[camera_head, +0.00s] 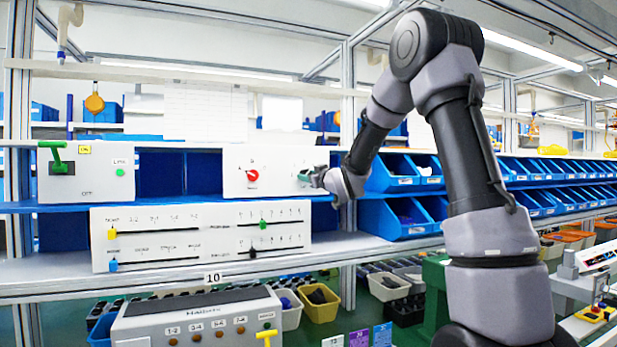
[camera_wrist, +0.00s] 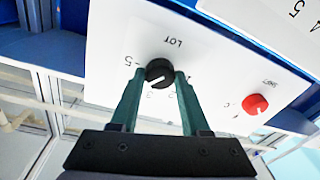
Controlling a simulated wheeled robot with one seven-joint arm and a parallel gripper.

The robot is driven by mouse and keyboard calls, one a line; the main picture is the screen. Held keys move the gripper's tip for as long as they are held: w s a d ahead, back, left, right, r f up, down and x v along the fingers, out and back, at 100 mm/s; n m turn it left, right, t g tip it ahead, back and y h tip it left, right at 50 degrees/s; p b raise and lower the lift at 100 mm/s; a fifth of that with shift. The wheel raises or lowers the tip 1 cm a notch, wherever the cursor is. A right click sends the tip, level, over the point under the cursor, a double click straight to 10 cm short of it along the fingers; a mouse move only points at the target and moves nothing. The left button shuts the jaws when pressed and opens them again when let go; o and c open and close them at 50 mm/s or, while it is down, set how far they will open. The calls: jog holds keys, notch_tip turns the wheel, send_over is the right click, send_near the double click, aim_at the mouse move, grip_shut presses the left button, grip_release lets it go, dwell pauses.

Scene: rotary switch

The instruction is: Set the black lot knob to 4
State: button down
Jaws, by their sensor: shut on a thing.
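The black lot knob (camera_wrist: 159,69) is on a white panel under the upside-down word LOT in the wrist view. A light pointer line shows on its face, slanting toward the lower left of that view, near the covered stretch between 5 and 3. My gripper (camera_wrist: 159,76) has one green finger on each side of the knob, closed on it. The fingers hide part of the dial, and no 4 is visible. In the head view my gripper (camera_head: 309,177) is at the right part of the white panel (camera_head: 231,184), and the black knob is hidden there.
A red knob (camera_head: 252,176) is on the same panel, left of my gripper; it also shows in the wrist view (camera_wrist: 255,104). A slider panel (camera_head: 200,240) stands below, with a lever box (camera_head: 85,172) farther left. Blue bins (camera_head: 392,176) sit close on the right.

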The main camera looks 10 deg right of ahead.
jog(key=shift+f+m, duration=0.1)
jog(key=shift+m, duration=0.4)
jog(key=shift+c, duration=1.9)
grip_release()
jog(key=shift+s, duration=0.15)
jog(key=v, duration=1)
jog(key=shift+s, duration=0.3)
jog(key=s+d+f+m+g+h, duration=0.1)
jog(key=s+d+m+g+h, duration=0.45)
jog(key=s, duration=0.65)
jog(key=s+a+f+m+g+y, duration=0.1)
jog(key=s+f+m+g, duration=0.1)
jog(key=s, duration=0.8)
jog(key=s+a+f+m+g+y, duration=0.1)
jog(key=s+a+f+m+g, duration=0.1)
jog(key=s, duration=0.8)
jog(key=shift+s+f+g, duration=0.3)
jog(key=shift+f+g, duration=0.3)
jog(key=shift+g, duration=0.15)
